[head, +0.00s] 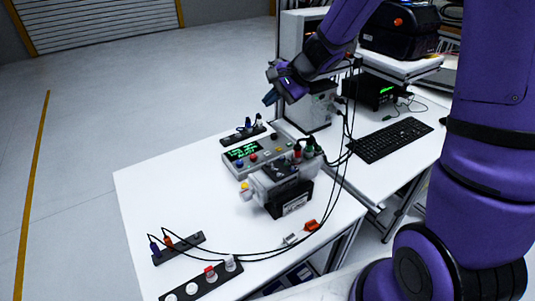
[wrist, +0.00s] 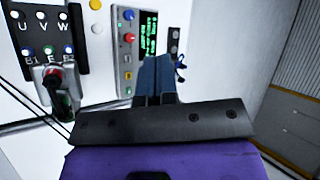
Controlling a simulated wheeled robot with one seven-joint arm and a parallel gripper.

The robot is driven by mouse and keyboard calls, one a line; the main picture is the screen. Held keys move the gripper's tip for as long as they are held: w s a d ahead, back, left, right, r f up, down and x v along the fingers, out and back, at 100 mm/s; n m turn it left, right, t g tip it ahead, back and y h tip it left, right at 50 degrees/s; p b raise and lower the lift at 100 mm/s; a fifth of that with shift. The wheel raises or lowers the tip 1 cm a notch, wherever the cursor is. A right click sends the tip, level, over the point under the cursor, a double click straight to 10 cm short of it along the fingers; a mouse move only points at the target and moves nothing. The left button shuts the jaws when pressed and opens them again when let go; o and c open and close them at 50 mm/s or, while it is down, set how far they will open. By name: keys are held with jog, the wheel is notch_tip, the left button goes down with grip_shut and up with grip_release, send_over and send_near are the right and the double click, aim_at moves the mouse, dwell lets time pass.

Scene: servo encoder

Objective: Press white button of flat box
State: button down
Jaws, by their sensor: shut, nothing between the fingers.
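The flat box (head: 230,168) is a grey control box with a green-lit display and coloured knobs and buttons, lying on the white table. In the wrist view my blue fingers (wrist: 155,62) hide part of the box.
A black-and-grey servo unit (head: 290,199) with cables stands close in front of the box. Strips with plugs (head: 180,248) lie at the table's near left. A keyboard (head: 393,140) is on the right-hand table. The left part of the white table (head: 160,185) is clear.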

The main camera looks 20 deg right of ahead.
aim_at(268, 154)
jog(key=w+d+f+m+t, duration=0.1)
jog(key=w+f+m, duration=0.4)
jog(key=f, duration=0.7)
jog(key=shift+w+d, duration=0.25)
jog(key=shift+w, duration=0.7)
jog(key=shift+f+m, duration=0.15)
jog(key=shift+m, duration=0.15)
jog(key=shift+f, duration=4.3)
jog(key=shift+f, duration=0.45)
jog(key=shift+f, duration=0.4)
jog(key=shift+r, duration=0.85)
